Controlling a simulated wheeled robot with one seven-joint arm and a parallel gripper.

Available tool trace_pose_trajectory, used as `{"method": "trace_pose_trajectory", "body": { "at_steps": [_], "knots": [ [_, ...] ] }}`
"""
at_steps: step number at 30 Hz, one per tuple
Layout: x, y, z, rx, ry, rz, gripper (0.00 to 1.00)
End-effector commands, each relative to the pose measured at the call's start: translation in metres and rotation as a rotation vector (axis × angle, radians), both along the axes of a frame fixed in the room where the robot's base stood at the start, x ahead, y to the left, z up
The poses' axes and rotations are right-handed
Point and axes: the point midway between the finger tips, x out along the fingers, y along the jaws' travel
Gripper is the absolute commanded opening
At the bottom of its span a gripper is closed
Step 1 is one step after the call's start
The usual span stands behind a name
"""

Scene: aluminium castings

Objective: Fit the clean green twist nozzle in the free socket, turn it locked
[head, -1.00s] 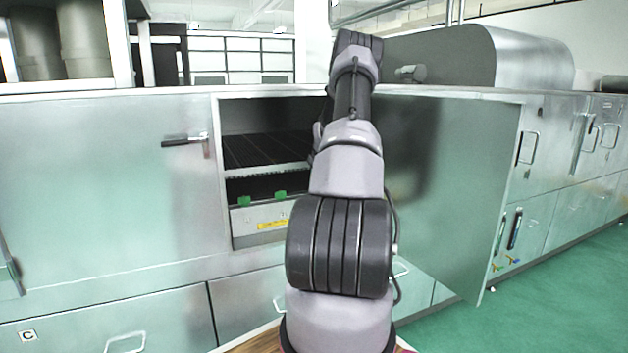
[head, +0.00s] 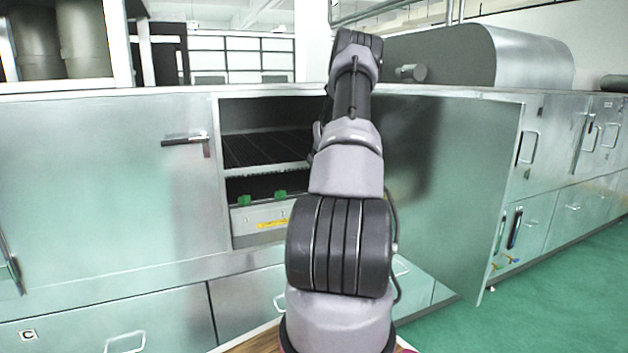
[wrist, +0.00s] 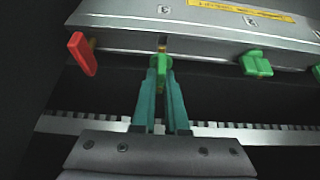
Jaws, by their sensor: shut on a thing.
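My gripper (wrist: 161,70) is inside the open cabinet, seen in the wrist view; my arm hides it in the head view. Its teal fingers are shut on a green twist nozzle (wrist: 162,62), at the edge of a grey manifold bar (wrist: 205,38). The nozzle's tip points at the bar below a "3" label; whether it is seated in the socket I cannot tell. A green nozzle (wrist: 256,64) sits on the bar to the right, and a red one (wrist: 82,53) to the left, tilted. Two green nozzles (head: 244,201) (head: 280,195) show in the head view.
A toothed rail (wrist: 90,126) crosses behind the fingers. Another green nozzle (wrist: 316,72) is cut off at the right edge. The cabinet door (head: 450,190) stands open to the right of my arm. A dark rack (head: 262,149) lies above the manifold.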

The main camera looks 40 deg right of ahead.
Motion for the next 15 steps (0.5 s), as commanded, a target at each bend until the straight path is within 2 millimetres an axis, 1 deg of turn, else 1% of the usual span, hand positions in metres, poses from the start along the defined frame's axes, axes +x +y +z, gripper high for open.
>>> {"method": "trace_pose_trajectory", "body": {
  "at_steps": [15],
  "knots": [
    [0.0,0.0001,-0.0099,0.0,0.001,0.0,0.0]
  ]
}}
